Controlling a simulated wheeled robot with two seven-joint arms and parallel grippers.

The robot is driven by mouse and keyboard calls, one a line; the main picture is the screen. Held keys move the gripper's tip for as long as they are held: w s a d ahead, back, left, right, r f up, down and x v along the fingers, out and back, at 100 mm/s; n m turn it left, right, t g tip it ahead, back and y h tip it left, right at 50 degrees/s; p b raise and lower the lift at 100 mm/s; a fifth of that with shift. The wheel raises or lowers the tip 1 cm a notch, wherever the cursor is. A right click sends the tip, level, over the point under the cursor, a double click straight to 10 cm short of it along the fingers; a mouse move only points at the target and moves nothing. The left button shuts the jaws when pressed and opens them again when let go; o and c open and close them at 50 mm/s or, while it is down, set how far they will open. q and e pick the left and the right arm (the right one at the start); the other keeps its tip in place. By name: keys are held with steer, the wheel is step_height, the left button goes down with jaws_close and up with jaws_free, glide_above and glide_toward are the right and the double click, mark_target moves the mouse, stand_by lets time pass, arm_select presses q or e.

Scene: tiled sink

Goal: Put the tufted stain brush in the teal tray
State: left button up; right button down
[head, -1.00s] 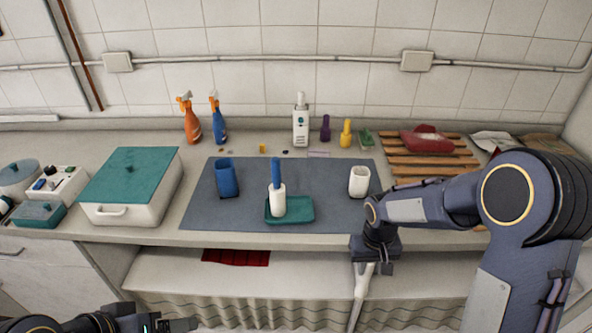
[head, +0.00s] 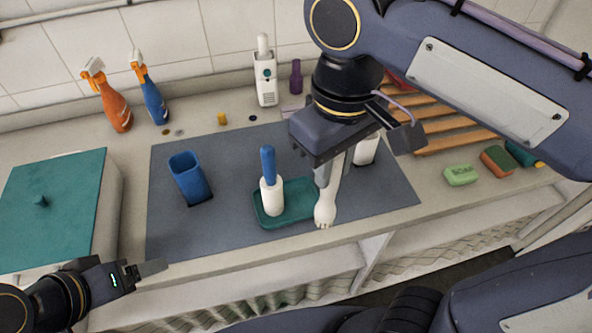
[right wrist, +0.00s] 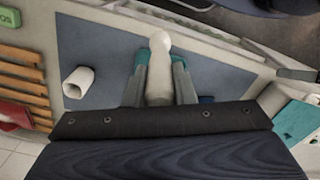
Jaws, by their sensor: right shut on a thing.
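The teal tray (head: 296,207) lies on the grey mat near the counter's front edge; part of it also shows behind the held thing in the right wrist view (right wrist: 142,57). A white roller-like piece with a blue handle (head: 268,180) stands upright in it. My right gripper (head: 330,180) is shut on a pale, round-ended thing, which I take for the tufted stain brush (head: 325,208). It hangs with its round end down, at the tray's right end in the picture. I cannot tell whether it touches anything. My left gripper (head: 150,268) is low at the left, its opening unclear.
A blue cup (head: 189,178) stands left of the tray and a white cup (head: 366,152) behind my right gripper. A teal-lidded box (head: 55,205) is at the left. Spray bottles stand along the back. Soap (head: 460,175) and a sponge (head: 497,161) lie right.

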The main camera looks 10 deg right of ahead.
steer(key=w+f+p, duration=0.1)
steer(key=w+f, duration=1.1)
steer(key=shift+w+a+f, duration=0.15)
steer(key=shift+a, duration=0.05)
steer(key=shift+f, duration=0.2)
steer(key=c, duration=1.2)
jaws_free()
